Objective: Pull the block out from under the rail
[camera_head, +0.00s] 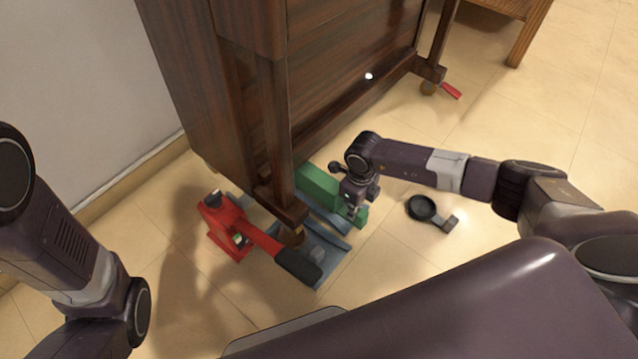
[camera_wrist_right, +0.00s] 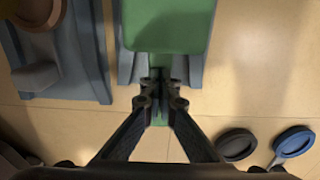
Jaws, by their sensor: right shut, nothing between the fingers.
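My right gripper (camera_head: 353,208) is at this near end. In the wrist view its fingertips (camera_wrist_right: 160,88) are together over the narrow green part, with nothing held. My left arm shows at the left, but its gripper is out of view.
A red jack (camera_head: 228,226) with a black-ended handle stands by the near piano leg. A blue-grey plate (camera_head: 325,268) lies under that leg's wheel. A dark round cup (camera_head: 423,207) lies on the floor to the right.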

